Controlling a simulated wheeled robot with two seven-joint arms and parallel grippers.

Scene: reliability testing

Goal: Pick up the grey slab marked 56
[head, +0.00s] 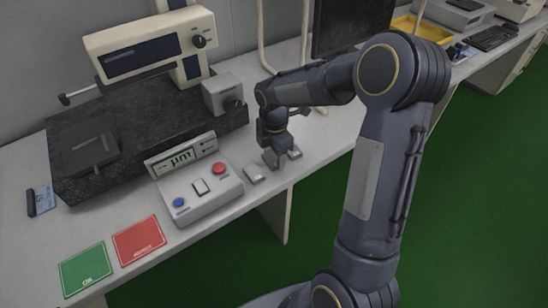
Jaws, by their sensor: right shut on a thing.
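My right gripper (281,159) points down at the bench top, to the right of the control box. It is shut on a small grey slab, mostly hidden by the fingers, at or just above the bench. Another small grey block (254,174) lies on the bench just left of the fingers, close to the control box. No number can be read on either piece at this size, so I cannot tell which one is marked 56. My left gripper is not in view.
A control box (200,190) with a display and red and blue buttons stands left of the gripper. Behind it is a measuring instrument on a dark stone base (130,130). A green mat (86,270) and a red mat (138,240) lie front left. A monitor (350,22) stands behind.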

